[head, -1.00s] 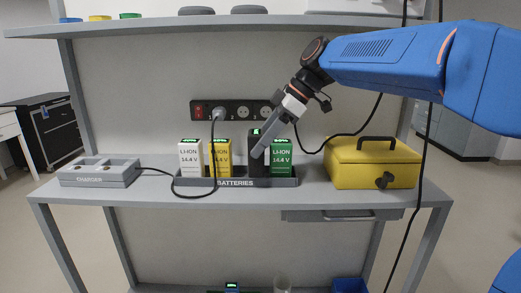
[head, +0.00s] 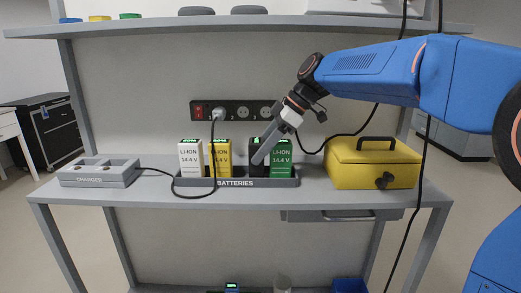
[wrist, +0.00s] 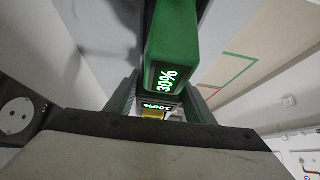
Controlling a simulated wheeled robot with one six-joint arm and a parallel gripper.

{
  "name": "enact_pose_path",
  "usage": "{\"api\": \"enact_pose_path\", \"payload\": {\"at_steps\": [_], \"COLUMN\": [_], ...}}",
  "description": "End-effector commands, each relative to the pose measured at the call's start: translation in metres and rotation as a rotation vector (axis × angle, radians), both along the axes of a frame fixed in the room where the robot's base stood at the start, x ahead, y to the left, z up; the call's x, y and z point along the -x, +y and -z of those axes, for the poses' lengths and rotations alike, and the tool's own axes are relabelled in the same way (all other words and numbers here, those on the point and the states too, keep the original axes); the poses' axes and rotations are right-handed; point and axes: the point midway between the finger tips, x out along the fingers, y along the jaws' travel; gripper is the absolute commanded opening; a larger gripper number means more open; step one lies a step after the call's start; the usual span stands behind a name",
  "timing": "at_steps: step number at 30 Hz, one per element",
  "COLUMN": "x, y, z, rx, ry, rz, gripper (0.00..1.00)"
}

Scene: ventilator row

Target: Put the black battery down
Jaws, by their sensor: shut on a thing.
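The black battery (head: 255,157) stands upright in the grey battery tray (head: 236,183), between the yellow battery (head: 222,155) and the green battery (head: 281,157). Its top is about level with its neighbours, and a small green display shows there. My gripper (head: 262,153) is shut on the black battery from the upper right and covers part of it. The battery's foot is hidden behind the tray's front wall, so I cannot tell if it rests on the bottom. In the wrist view the green battery (wrist: 172,45) is close, its display reading 30%.
A white battery (head: 190,157) stands at the tray's left end. A charger (head: 100,178) is further left, its cable looping in front of the tray to a wall socket strip (head: 235,110). A yellow case (head: 372,165) stands to the right. A shelf (head: 240,26) runs above.

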Motion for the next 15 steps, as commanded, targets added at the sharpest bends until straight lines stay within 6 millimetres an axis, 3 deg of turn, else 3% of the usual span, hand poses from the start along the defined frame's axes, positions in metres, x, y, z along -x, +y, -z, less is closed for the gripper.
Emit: {"api": "enact_pose_path", "payload": {"at_steps": [2, 3, 5, 15], "x": [0.0000, -0.0001, -0.0001, 0.0000], "y": [0.0001, 0.0000, 0.0000, 0.0000], "z": [0.0014, 0.0019, 0.0017, -0.0009], "rx": [-0.001, 0.000, 0.000, 0.000], "ry": [-0.001, 0.000, 0.000, 0.000], "rz": [0.001, 0.000, 0.000, 0.000], "gripper": [0.00, 0.56, 0.67, 0.67]}}
